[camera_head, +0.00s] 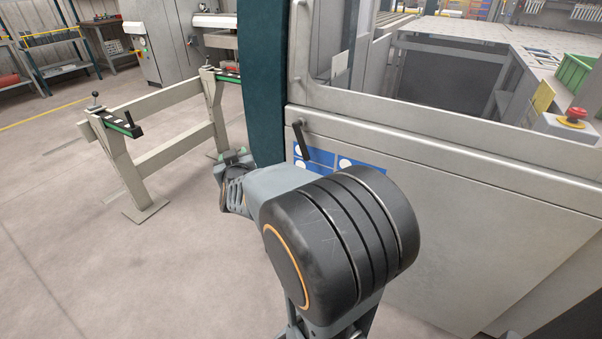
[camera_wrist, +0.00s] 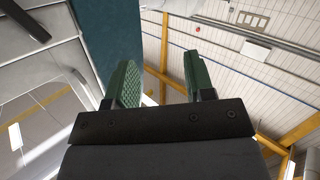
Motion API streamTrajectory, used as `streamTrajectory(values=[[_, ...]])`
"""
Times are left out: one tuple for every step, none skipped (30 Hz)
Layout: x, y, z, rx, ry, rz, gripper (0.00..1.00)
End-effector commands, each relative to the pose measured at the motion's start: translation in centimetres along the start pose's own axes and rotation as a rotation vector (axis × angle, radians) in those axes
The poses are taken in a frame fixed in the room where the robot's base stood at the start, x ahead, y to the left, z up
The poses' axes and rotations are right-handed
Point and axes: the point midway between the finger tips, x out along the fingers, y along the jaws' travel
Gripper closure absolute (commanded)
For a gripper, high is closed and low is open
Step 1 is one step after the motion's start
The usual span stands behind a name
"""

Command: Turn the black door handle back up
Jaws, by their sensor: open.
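The black door handle (camera_head: 302,140) is on the grey door's left side, near the dark teal post. In the head view it hangs steeply downward, its lower end slightly right of its pivot. In the wrist view the handle (camera_wrist: 24,20) shows at the top left corner, outside the fingers and partly cut off. My gripper (camera_head: 233,158) is left of and a little below the handle in the head view, apart from it. In the wrist view my gripper (camera_wrist: 161,80) has its two green-padded fingers spread, with nothing between them.
The teal post (camera_head: 262,80) stands beside the door (camera_head: 460,210). Blue labels (camera_head: 358,166) lie below the handle, partly behind my arm. A red emergency button (camera_head: 572,117) is at the right. A beige stand (camera_head: 165,135) is at the left, with open floor before it.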

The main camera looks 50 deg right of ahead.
Motion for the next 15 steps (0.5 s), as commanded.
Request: streamTrajectory(values=[[1.5,1.3,4.1,-0.02,0.049,0.1,0.51],[2.0,2.3,5.0,-0.034,0.081,0.159,0.51],[2.5,3.6,6.1,-0.056,0.117,0.237,0.51],[2.7,4.5,7.0,-0.072,0.141,0.293,0.51],[2.9,5.4,7.7,-0.091,0.163,0.346,0.51],[3.0,6.4,8.7,-0.114,0.187,0.415,0.51],[3.0,7.1,9.3,-0.131,0.203,0.462,0.51],[2.9,7.8,10.0,-0.148,0.216,0.506,0.51],[2.9,8.6,10.7,-0.169,0.231,0.561,0.51],[2.7,9.1,11.2,-0.184,0.24,0.597,0.51],[2.6,9.5,11.6,-0.198,0.249,0.629,0.51],[2.5,10.0,12.1,-0.215,0.258,0.668,0.51],[2.4,10.3,12.3,-0.225,0.264,0.692,0.51],[2.3,10.5,12.6,-0.234,0.269,0.712,0.51],[2.2,10.8,12.8,-0.245,0.274,0.736,0.51]])
